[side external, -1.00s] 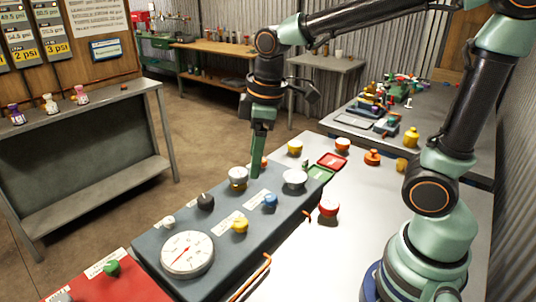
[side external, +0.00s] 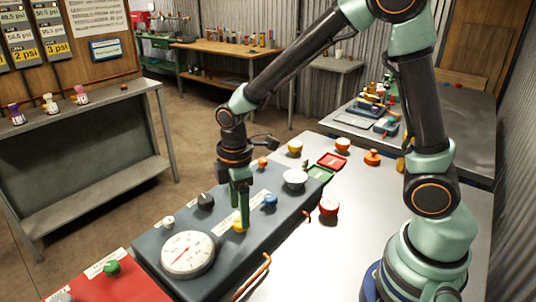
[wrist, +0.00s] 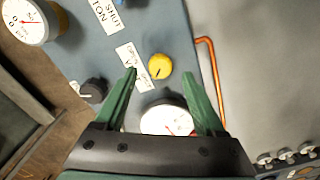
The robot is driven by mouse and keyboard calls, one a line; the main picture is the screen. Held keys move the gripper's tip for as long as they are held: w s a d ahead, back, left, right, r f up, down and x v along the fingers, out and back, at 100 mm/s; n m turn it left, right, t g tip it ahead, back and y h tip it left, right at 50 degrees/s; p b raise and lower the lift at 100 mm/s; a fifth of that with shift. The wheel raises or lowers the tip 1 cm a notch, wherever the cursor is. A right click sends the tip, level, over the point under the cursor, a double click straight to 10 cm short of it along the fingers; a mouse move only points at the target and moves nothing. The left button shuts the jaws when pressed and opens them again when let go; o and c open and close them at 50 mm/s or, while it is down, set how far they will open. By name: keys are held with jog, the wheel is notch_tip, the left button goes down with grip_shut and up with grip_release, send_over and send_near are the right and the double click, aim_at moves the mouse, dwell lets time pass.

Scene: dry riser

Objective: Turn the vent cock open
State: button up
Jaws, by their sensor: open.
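A yellow knob (side external: 239,229) sits on the dark grey panel (side external: 165,232), and my gripper (side external: 241,222) is low over it, partly hiding it. In the wrist view the yellow knob (wrist: 160,67) lies between and just beyond the tips of my two green fingers (wrist: 157,76), beside a white label. The label's small print is hard to read, so I cannot confirm that this knob is the vent cock. My fingers are spread apart with nothing gripped. Whether they touch the knob or only straddle it from above is unclear.
A large white gauge (side external: 187,254), a black knob (side external: 205,201), a blue knob (side external: 270,200) and a white dial (side external: 294,178) are close by on the panel. The bench (side external: 310,265) has clear room there.

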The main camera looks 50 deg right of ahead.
jog(key=shift+f, duration=1.65)
grip_shut()
